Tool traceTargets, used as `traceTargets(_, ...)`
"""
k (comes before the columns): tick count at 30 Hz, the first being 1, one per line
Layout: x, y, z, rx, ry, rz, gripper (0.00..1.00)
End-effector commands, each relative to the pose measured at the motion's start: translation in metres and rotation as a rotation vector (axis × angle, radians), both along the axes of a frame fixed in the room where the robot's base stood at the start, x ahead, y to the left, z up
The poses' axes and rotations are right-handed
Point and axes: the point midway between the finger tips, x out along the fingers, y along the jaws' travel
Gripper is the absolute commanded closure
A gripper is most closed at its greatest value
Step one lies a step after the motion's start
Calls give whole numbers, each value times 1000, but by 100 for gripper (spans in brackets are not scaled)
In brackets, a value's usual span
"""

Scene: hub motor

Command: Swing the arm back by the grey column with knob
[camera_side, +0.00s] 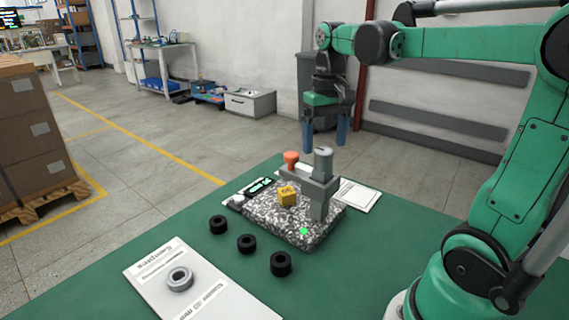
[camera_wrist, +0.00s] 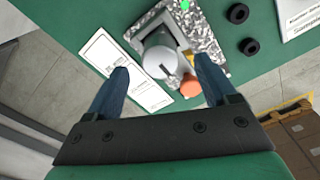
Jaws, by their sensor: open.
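The grey column with its round knob (camera_side: 322,160) stands upright on the speckled grey base plate (camera_side: 318,238). It also shows in the wrist view, where the column's knob (camera_wrist: 160,60) lies beyond and between my fingertips. My gripper (camera_side: 325,150) is open and empty, pointing down above and behind the column. Its blue fingers (camera_wrist: 162,78) are spread apart in the wrist view and do not seem to touch anything. An orange knob (camera_side: 291,158) stands left of the column and shows near the right finger in the wrist view (camera_wrist: 190,86).
A yellow block (camera_side: 287,196) sits on the plate. Three black rings (camera_side: 247,243) lie in front of it on the green table (camera_side: 375,235). A silver ring (camera_side: 180,279) rests on a white sheet (camera_side: 150,262). Another paper (camera_side: 358,195) lies right of the plate.

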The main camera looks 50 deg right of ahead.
Motion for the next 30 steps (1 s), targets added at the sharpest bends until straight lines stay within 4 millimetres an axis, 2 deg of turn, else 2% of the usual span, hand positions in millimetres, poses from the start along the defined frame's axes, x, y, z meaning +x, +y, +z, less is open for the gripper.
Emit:
traceTargets(7, 0, 0, -27, 0, -1, 0, 22)
traceTargets(18, 0, 0, -33, 0, -1, 0, 22)
traceTargets(26, 0, 0, -32, 0, -1, 0, 95)
traceTargets(27, 0, 0, -32, 0, -1, 0, 100)
traceTargets(30, 0, 0, -32, 0, -1, 0, 100)
